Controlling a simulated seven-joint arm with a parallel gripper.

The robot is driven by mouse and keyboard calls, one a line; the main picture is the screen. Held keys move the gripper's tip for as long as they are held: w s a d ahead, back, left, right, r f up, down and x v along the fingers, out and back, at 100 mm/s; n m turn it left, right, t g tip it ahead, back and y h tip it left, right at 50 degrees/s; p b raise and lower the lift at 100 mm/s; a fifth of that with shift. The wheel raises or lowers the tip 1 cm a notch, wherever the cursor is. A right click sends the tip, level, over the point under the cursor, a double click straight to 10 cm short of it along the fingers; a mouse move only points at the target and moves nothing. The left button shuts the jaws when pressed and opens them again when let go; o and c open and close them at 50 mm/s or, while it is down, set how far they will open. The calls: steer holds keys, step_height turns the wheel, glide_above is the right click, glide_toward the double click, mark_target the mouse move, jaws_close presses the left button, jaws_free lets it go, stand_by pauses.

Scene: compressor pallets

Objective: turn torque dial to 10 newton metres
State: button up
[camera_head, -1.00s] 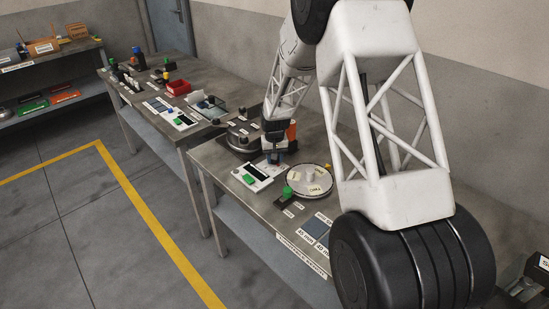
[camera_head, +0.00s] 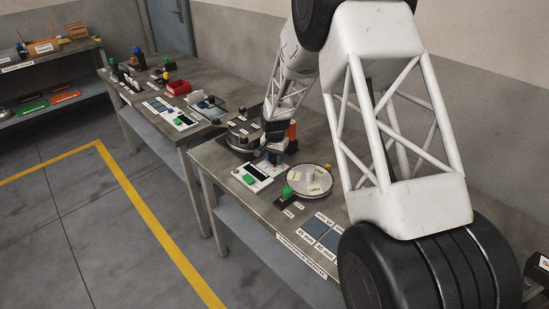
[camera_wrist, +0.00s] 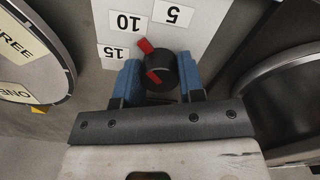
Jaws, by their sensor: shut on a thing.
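The torque dial (camera_wrist: 163,73) is a black round knob with a red pointer, on a white panel with labels 5, 10 and 15. The red pointer (camera_wrist: 145,45) points up and left, roughly toward the 10 label (camera_wrist: 125,23). My gripper (camera_wrist: 160,82) is shut on the knob, one blue finger on each side. In the head view my gripper (camera_head: 275,157) is low over the white panel (camera_head: 257,177), and the knob is hidden there.
A green knob (camera_head: 288,191) and blue-grey pads (camera_head: 316,228) are nearer the front. The workbench front edge is close.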

mark_target(275, 157)
steer(key=o, duration=0.9)
steer(key=shift+r, duration=0.1)
steer(key=shift+r, duration=3.85)
